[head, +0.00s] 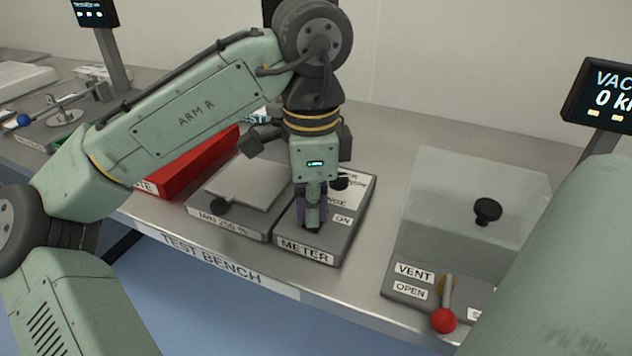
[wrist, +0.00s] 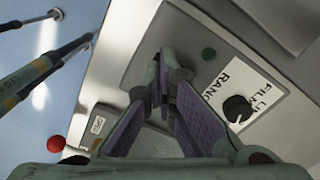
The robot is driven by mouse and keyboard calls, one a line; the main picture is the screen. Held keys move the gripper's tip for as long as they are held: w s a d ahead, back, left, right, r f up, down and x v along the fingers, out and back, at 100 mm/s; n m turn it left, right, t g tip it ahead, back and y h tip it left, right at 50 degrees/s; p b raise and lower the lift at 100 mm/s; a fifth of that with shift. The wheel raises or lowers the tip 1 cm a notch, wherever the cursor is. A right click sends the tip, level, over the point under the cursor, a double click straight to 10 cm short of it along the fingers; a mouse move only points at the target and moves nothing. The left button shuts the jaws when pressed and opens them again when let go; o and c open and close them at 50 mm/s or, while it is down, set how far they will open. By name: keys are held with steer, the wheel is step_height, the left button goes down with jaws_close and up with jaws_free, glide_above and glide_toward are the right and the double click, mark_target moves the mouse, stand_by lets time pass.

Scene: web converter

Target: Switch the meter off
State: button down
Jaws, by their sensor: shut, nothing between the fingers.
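The meter (head: 328,245) is a low grey box on the bench, with a METER label on its front and an ON label at its right. My gripper (head: 312,224) points down over the meter's front part, shut and empty. Its fingertips hide part of the top face, and no switch lever shows clearly. In the wrist view the shut fingers (wrist: 165,62) are over the meter's grey face (wrist: 190,28). A small dark green round part (wrist: 208,54) and a black knob (wrist: 238,108) on a white label show beside them. Contact cannot be told.
A grey plate box (head: 235,191) stands close left of the meter, with a red box (head: 192,165) beyond it. Right is a clear-covered vacuum box (head: 465,205) with a red-knobbed VENT lever (head: 445,318). Bare bench (head: 375,240) lies between it and the meter.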

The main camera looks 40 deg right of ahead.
step_height(320, 180, up, 7)
steer(key=p, duration=0.7)
steer(key=shift+p, duration=0.35)
steer(key=shift+f, duration=0.1)
stand_by(0.4)
